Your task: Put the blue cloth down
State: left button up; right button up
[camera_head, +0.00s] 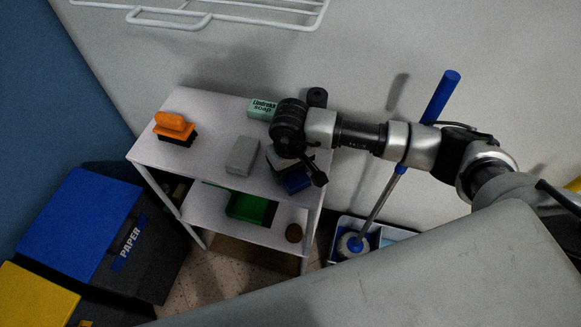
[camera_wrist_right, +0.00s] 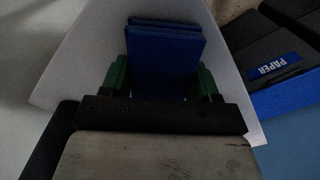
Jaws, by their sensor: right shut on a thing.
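The blue cloth (camera_wrist_right: 165,55) is folded and sits between the two green fingers of my right gripper (camera_wrist_right: 160,80) in the right wrist view. In the head view the cloth (camera_head: 297,182) shows as a dark blue patch below my right gripper (camera_head: 294,170), over the right end of the white shelf's top (camera_head: 205,120). The gripper is shut on the cloth. I cannot tell whether the cloth touches the shelf top. My left gripper is not in view.
On the shelf top are an orange-handled brush (camera_head: 172,125), a grey block (camera_head: 242,155) and a soap box (camera_head: 262,108). A green tray (camera_head: 248,207) and brown round object (camera_head: 294,233) are on the lower shelf. A mop (camera_head: 385,205) stands right; a blue-lidded paper bin (camera_head: 80,225) stands left.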

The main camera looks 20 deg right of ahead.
jog(key=shift+f, duration=0.2)
jog(key=o, duration=0.9)
jog(key=shift+r, duration=0.1)
jog(key=shift+r, duration=0.15)
jog(key=shift+w+r, duration=0.1)
jog(key=shift+r, duration=0.15)
notch_tip(320, 180, up, 12)
jog(key=shift+f+b, duration=0.2)
jog(key=shift+b, duration=0.65)
jog(key=shift+f, duration=0.1)
